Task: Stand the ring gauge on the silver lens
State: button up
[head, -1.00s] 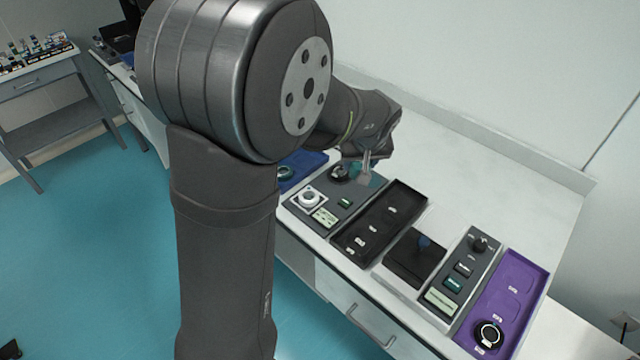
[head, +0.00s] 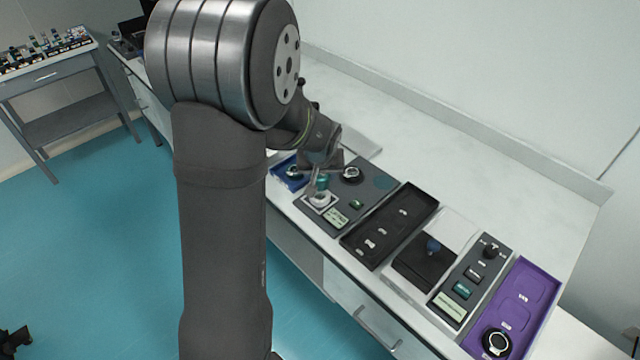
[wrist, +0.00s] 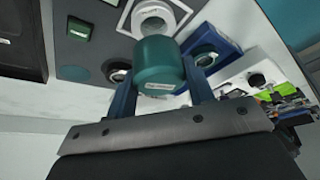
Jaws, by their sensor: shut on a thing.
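The ring gauge looks to be the teal cylinder (wrist: 158,66) with a small pale label. My gripper (head: 318,185) is shut on it, with one dark finger on each side in the wrist view (wrist: 160,95). The cylinder also shows in the head view (head: 322,182), partly behind the gripper. A pale silver-white ring on a white square mount (head: 319,201), which I take as the silver lens, sits on the grey panel. It also shows in the wrist view (wrist: 155,17), partly covered by the cylinder. The cylinder appears held above or close beside it; I cannot tell whether they touch.
A black round mount (head: 351,174) and a flat teal spot (head: 384,182) lie on the same grey panel (head: 340,190). A blue tray (head: 283,176) with a dark ring stands close on the left. A black tray (head: 400,228) and purple tray (head: 530,290) are to the right.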

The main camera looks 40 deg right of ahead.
aim_at(320, 184)
jog(key=shift+f, duration=2)
jog(key=shift+f, duration=0.1)
jog(key=o, duration=1.1)
jog(key=shift+f, duration=0.1)
jog(key=v, duration=1.2)
jog(key=x, duration=1.2)
